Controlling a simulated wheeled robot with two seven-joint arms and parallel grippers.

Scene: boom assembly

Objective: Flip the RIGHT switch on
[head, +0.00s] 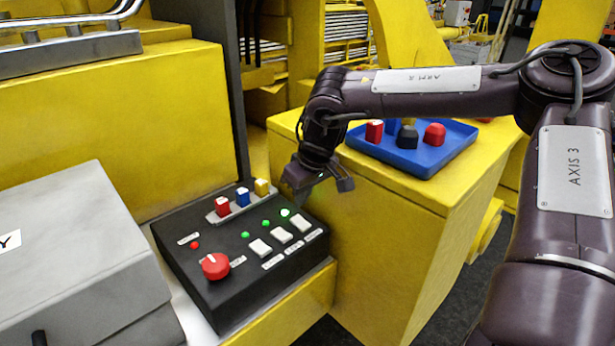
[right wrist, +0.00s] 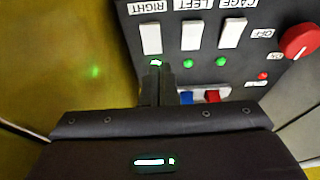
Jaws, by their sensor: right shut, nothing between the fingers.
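The black control box (head: 185,268) carries three white switches. The RIGHT switch (head: 300,222) is the one nearest my right gripper (head: 299,196). In the right wrist view the RIGHT switch (right wrist: 151,38) lies just beyond the shut fingertips (right wrist: 164,68), under its upside-down label. A green light (right wrist: 156,63) sits between that switch and the fingertips and looks bright. The fingers are shut and empty, close to the panel; I cannot tell whether they touch it. Which way the switch is tilted is hard to tell. My left gripper is out of view.
The LEFT switch (right wrist: 192,35) and CAGE switch (right wrist: 232,33) stand beside it with green lights. A red knob (head: 215,266) and red, blue and yellow blocks (head: 243,197) are on the box. A blue tray (head: 432,166) with several pieces stands to the right. A grey case (head: 80,250) is left.

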